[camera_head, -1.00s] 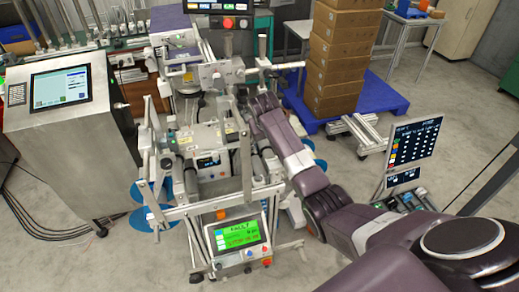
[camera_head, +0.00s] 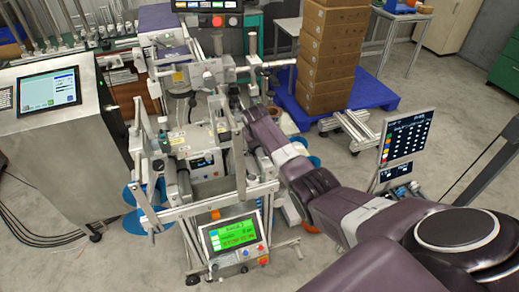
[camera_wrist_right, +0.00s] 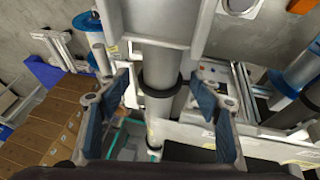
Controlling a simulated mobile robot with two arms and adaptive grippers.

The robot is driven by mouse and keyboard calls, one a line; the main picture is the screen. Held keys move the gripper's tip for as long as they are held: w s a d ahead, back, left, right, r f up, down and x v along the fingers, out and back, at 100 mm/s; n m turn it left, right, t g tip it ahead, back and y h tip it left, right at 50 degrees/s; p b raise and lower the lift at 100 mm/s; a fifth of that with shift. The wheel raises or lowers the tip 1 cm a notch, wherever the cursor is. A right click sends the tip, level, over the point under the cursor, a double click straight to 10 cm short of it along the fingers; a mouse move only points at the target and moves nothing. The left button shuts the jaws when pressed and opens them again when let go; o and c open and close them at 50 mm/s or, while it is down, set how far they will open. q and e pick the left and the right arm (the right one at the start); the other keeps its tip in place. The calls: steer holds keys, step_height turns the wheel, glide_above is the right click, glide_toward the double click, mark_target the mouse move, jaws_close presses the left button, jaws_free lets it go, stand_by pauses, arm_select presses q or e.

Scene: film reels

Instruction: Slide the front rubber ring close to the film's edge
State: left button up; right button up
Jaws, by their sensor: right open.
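In the right wrist view, a dark rubber ring (camera_wrist_right: 160,92) sits around a grey roller (camera_wrist_right: 160,65) that runs down the picture's middle. My right gripper (camera_wrist_right: 160,80) is open, with one blue-padded finger on each side of the roller and visible gaps to both sides. It looks apart from the ring. In the head view my right arm reaches into the film machine (camera_head: 205,160) from the right; its fingertips are hard to make out there. I cannot make out the film's edge clearly. My left gripper is not in view.
A second roller (camera_wrist_right: 300,70) stands at the wrist view's right. Metal frame bars and a green screen (camera_head: 232,236) surround the machine's front. A control cabinet (camera_head: 58,140) is at the left, stacked boxes (camera_head: 328,60) behind, and a display (camera_head: 405,138) at the right. Grey floor lies open in front.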

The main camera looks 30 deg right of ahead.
steer(key=shift+c, duration=0.6)
jaws_close()
steer(key=shift+w+d+b, duration=0.15)
steer(key=shift+w+b, duration=0.4)
steer(key=shift+b, duration=0.05)
steer(key=shift+w+d+f+b, duration=0.1)
steer(key=shift+w+b, duration=0.05)
steer(key=shift+w, duration=0.35)
steer(key=shift+w+d+b, duration=0.1)
steer(key=shift+w+b, duration=0.05)
steer(key=shift+w, duration=0.3)
steer(key=shift+f, duration=0.1)
steer(key=shift+c, duration=1.3)
jaws_free()
steer(key=shift+s, duration=0.15)
steer(key=o, duration=0.4)
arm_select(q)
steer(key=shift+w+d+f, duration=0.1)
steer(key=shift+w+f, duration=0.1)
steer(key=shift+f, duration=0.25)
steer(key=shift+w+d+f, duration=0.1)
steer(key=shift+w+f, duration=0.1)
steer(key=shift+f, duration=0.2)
